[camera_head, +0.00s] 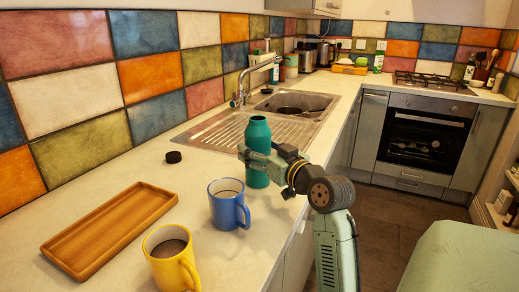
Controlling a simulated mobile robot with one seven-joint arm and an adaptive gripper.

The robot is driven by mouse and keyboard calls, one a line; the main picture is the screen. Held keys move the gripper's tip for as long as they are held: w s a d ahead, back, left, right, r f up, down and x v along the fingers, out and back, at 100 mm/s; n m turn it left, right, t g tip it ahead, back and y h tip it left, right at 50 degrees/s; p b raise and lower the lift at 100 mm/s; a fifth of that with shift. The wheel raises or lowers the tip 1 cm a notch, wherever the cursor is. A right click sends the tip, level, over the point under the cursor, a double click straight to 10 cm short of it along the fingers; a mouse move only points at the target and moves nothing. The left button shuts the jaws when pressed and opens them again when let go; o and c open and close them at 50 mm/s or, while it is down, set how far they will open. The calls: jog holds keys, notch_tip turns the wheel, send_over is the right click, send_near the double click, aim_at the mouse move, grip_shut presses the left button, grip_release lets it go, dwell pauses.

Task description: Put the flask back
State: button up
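The teal flask (257,133) stands upright near the counter's front edge, just behind the blue mug. My gripper (259,160) reaches in from the right and is shut on the flask's middle, with one finger across its near side. The far finger is mostly hidden. I cannot tell whether the flask's base touches the counter. A black round lid (173,157) lies on the counter left of the flask. An empty wooden tray (110,228) lies at the left.
A blue mug (226,207) stands close in front of the flask, and a yellow mug (170,262) is nearer, beside the tray. The sink (293,104) with its tap lies behind the flask. Counter between lid and tray is clear.

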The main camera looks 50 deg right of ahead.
jog(key=shift+o, duration=0.5)
jog(key=shift+r, duration=0.2)
jog(key=b+v, duration=0.3)
jog(key=v, duration=0.9)
